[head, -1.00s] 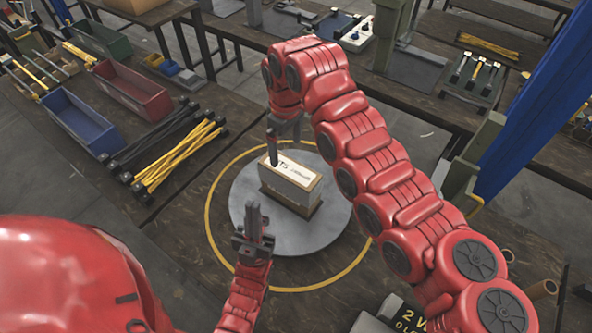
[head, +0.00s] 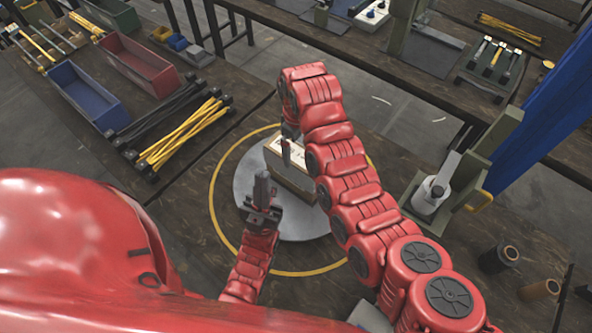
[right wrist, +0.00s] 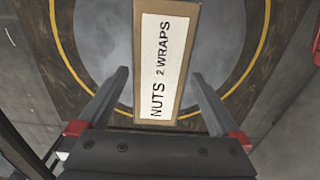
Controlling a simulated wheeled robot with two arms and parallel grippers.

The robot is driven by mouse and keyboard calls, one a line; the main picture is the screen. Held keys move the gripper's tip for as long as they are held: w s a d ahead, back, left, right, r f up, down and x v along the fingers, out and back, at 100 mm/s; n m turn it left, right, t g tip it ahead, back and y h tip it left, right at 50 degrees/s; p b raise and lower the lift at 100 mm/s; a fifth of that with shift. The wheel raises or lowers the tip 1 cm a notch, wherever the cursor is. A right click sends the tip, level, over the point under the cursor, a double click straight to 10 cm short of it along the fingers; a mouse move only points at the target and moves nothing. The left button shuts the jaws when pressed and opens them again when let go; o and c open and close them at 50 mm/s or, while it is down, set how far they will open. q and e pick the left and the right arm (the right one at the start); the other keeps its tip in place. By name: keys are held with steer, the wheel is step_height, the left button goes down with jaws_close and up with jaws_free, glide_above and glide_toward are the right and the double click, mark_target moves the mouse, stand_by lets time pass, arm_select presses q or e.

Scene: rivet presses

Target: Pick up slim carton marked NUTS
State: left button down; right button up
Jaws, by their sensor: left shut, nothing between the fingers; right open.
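The slim carton (head: 292,181) is a brown box with a white top label. It stands on a round grey plate (head: 303,229) in the head view. In the right wrist view the carton (right wrist: 168,62) reads "NUTS 2 WRAPS". My right gripper (head: 288,150) is open above the carton, partly hidden by its own arm. In the right wrist view its fingers (right wrist: 161,76) lie to either side of the carton's near part; I cannot tell if they reach down beside it. My left gripper (head: 263,186) is shut and empty, in front of the carton.
A yellow ring (head: 213,190) surrounds the plate on the dark table. Black and yellow bars (head: 185,135), a blue bin (head: 88,96) and a red bin (head: 138,66) lie to the left. A green press (head: 470,165) stands right, with dark cylinders (head: 498,259) near it.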

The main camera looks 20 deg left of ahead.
mark_target(296, 154)
steer(key=shift+f, duration=0.55)
steer(key=shift+a+f+p, duration=0.1)
steer(key=shift+f+p, duration=0.35)
steer(key=shift+p, duration=0.3)
steer(key=f, duration=0.1)
steer(key=f+p, duration=0.1)
steer(key=shift+a+f, duration=0.2)
steer(key=shift+f, duration=0.2)
steer(key=shift+w+f+p, duration=0.1)
steer(key=shift+f+p, duration=0.2)
steer(key=shift+f, duration=0.45)
jaws_close()
